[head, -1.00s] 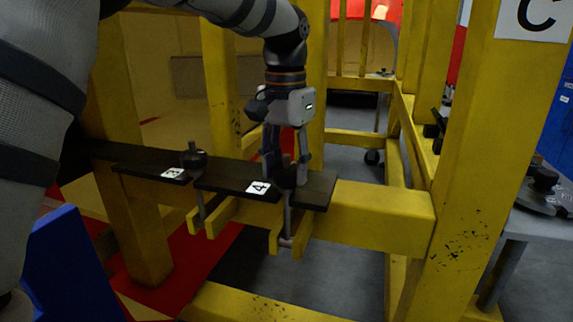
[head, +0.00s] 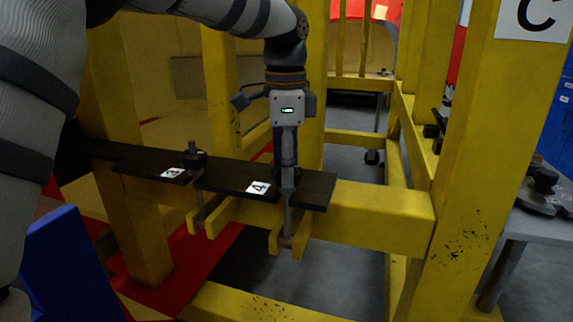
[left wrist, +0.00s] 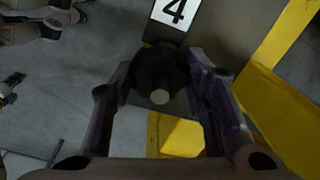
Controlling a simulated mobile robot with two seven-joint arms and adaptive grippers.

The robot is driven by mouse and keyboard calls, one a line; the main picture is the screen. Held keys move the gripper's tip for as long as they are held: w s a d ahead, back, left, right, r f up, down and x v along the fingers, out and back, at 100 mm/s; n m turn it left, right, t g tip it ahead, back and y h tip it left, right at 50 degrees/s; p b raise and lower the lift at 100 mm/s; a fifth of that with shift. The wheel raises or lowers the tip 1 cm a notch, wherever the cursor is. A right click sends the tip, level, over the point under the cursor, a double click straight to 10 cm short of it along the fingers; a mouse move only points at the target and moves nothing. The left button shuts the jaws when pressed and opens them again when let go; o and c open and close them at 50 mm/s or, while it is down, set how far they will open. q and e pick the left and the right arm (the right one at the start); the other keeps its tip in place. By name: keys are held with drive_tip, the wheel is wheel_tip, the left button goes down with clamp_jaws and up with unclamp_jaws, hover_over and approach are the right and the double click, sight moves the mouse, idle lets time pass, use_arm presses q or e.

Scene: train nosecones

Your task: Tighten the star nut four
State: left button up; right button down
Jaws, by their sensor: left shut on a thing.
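The star nut four, a dark knob with a pale round stud end, lies between the fingers of my left gripper in the left wrist view (left wrist: 158,75). It sits beside the white label 4 (head: 258,187) on the dark plate (head: 318,187). My left gripper (head: 288,180) points straight down and is shut on the nut. In the head view the fingers mostly hide the nut. Below the plate, the bolt (head: 287,220) hangs between yellow prongs. My right gripper is not in view.
Another star nut (head: 195,158) stands on the plate by label 3 (head: 172,173). A yellow post (head: 480,150) marked C rises at the right. A grey table (head: 545,215) with dark parts stands beyond it. A blue panel (head: 68,270) is at lower left.

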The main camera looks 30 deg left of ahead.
use_arm(q)
drive_tip(key=shift+m, duration=1)
drive_tip(key=o, duration=1.1)
drive_tip(key=shift+o, duration=0.2)
wheel_tip(320, 180, up, 12)
drive_tip(key=shift+s+f, duration=0.1)
drive_tip(key=shift+s, duration=0.05)
